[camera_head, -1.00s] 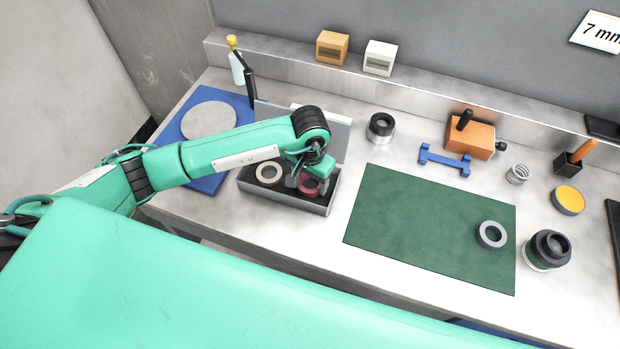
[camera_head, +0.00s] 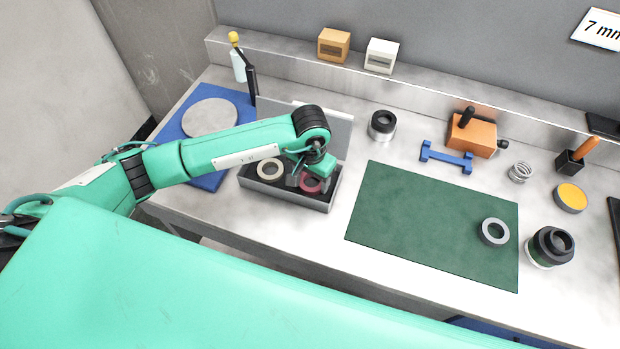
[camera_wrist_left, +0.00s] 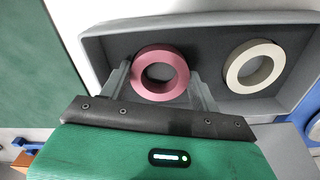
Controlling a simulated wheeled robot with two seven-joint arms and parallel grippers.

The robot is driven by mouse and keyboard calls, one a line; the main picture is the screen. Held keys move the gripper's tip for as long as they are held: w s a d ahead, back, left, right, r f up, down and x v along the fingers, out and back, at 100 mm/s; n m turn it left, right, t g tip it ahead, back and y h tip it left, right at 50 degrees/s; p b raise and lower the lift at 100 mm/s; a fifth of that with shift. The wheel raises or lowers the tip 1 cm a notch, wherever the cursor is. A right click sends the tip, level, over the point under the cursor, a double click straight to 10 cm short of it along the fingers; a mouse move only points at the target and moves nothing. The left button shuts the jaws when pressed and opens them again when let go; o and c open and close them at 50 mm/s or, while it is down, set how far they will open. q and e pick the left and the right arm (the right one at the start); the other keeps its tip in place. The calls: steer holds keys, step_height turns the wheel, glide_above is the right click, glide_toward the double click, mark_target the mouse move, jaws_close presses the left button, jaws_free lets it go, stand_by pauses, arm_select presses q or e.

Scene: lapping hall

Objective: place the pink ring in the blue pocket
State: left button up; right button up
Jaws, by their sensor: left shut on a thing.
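The pink ring (camera_head: 313,185) lies in the right part of a grey open tray (camera_head: 326,208). It shows whole in the left wrist view (camera_wrist_left: 160,52). My left gripper (camera_head: 308,180) reaches down into the tray and is shut on the pink ring, with one finger at each side of it. In the head view the gripper and wrist hide part of the ring and tray. My right gripper is not in view. I cannot make out a blue pocket in these frames.
A cream ring (camera_head: 270,169) lies beside the pink one in the tray. A green mat (camera_head: 420,220) with a grey ring (camera_head: 494,232) is to the right. A blue mat (camera_head: 208,181) is at left. A black-and-silver cylinder (camera_head: 382,125) and blue bracket (camera_head: 446,157) stand behind the green mat.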

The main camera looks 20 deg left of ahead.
arm_select(q)
steer(key=o, duration=1)
steer(key=shift+s+a+f, duration=0.1)
steer(key=shift+s+f, duration=0.1)
steer(key=shift+f, duration=0.25)
steer(key=shift+s+f, duration=0.2)
steer(key=shift+f, duration=0.25)
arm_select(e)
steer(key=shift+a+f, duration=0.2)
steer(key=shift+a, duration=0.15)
arm_select(q)
steer(key=shift+r+p, duration=0.4)
steer(key=shift+p, duration=0.15)
steer(key=shift+w+r+p, duration=0.1)
steer(key=shift+r+p, duration=0.2)
steer(key=shift+p, duration=0.15)
steer(key=shift+w+d+r+b, duration=0.15)
steer(key=shift+w+r+b, duration=0.2)
steer(key=shift+r, duration=0.3)
steer(key=shift+w+d+r+b, duration=0.15)
steer(key=shift+r+b, duration=0.25)
steer(key=shift+r, duration=0.2)
steer(key=r+b, duration=0.1)
steer(key=r, duration=0.8)
steer(key=shift+s+a+r+b, duration=0.15)
steer(key=shift+a+r+b, duration=0.05)
steer(key=shift+r+b, duration=0.2)
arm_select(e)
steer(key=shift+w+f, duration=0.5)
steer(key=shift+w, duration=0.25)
